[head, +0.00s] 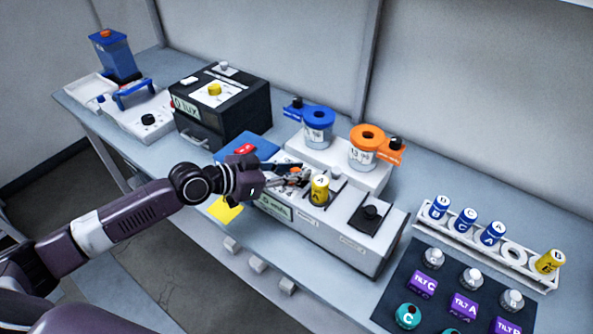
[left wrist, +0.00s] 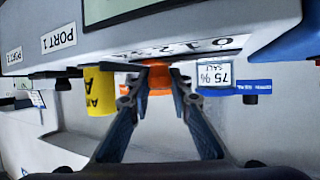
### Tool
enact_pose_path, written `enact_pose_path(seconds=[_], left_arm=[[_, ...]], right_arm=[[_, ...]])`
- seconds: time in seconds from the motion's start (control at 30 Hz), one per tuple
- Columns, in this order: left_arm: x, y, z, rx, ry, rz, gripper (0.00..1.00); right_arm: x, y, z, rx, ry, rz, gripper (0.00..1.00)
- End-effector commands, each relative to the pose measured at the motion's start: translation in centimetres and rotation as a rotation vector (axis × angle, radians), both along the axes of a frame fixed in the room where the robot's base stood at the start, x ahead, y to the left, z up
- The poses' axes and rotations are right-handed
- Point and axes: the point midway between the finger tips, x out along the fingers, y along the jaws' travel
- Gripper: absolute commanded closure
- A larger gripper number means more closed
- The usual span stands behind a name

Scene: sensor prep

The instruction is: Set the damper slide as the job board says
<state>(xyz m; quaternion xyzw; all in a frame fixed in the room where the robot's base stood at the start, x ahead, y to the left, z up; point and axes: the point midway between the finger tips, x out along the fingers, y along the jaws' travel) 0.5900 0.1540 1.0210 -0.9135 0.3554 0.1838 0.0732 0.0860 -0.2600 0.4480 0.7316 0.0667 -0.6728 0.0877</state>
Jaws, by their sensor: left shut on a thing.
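My left gripper (head: 298,174) reaches over the grey instrument box (head: 335,232) on the bench and is shut on a small orange piece, which I take for the damper slide's handle (left wrist: 160,76). In the left wrist view, which is upside down, the fingertips (left wrist: 158,88) are on either side of it, beside a number scale (left wrist: 190,44) whose full range is hard to read. In the head view my fingers mostly hide the slide and its setting. I cannot make out a job board. My right gripper is not in view.
Blue-lidded (head: 318,125) and orange-lidded (head: 367,150) cups stand behind. A rack (head: 490,250) and a dark mat (head: 425,262) lie at right.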

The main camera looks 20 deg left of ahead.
Motion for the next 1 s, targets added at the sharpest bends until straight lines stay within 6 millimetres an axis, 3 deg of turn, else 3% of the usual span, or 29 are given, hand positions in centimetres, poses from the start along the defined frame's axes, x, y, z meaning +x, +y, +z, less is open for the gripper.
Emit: enact_pose_path(seconds=[0.07,0.1,0.23,0.37,0.5,0.63,1.0], left_arm=[[0.1,0.0,0.2,-0.002,-0.003,0.002,1.00],[0.1,0.0,0.2,-0.003,-0.003,0.002,0.78],[0.1,0.0,0.1,-0.003,-0.003,0.002,0.64],[0.1,0.0,0.1,-0.003,-0.003,0.002,0.64],[0.1,0.0,0.1,-0.002,-0.002,0.002,0.64],[-0.4,0.5,0.3,-0.001,-0.002,0.003,0.64],[-4.4,3.9,2.5,0.005,-0.001,0.000,0.64]], right_arm=[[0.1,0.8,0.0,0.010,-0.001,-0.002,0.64],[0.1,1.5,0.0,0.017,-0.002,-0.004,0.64],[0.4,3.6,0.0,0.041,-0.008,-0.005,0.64],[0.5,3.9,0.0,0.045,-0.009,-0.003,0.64],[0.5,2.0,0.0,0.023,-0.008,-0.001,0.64],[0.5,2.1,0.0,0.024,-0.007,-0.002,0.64],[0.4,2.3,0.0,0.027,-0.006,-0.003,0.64]])
